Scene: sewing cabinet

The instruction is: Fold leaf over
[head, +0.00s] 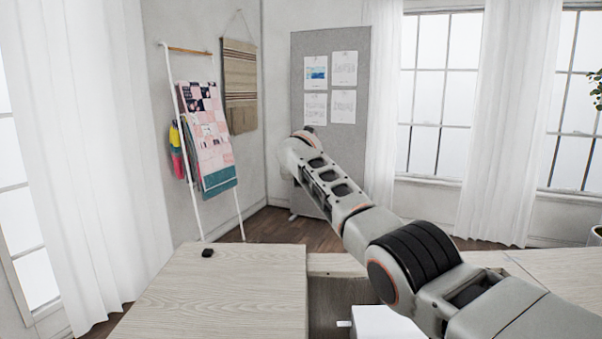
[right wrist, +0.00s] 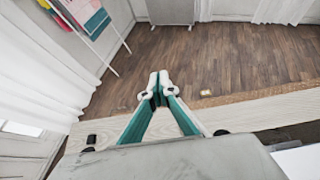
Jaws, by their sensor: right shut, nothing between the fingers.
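A light wood panel (head: 222,290), seemingly the leaf of the cabinet, lies flat at the lower left in the head view. My right arm crosses the head view from the lower right to the middle, and its gripper does not show there. In the right wrist view my right gripper (right wrist: 159,84) has its fingertips together with nothing between them. A pale wood strip (right wrist: 265,109) runs below and beside the fingers, with floor beyond it. I cannot tell whether the fingers touch wood. My left gripper is not in view.
A small black object (head: 207,253) sits on the panel's far edge. A white object (head: 385,322) stands in the gap right of the panel. More wood top (head: 560,268) lies at the right. A quilt ladder (head: 182,130) leans on the wall behind.

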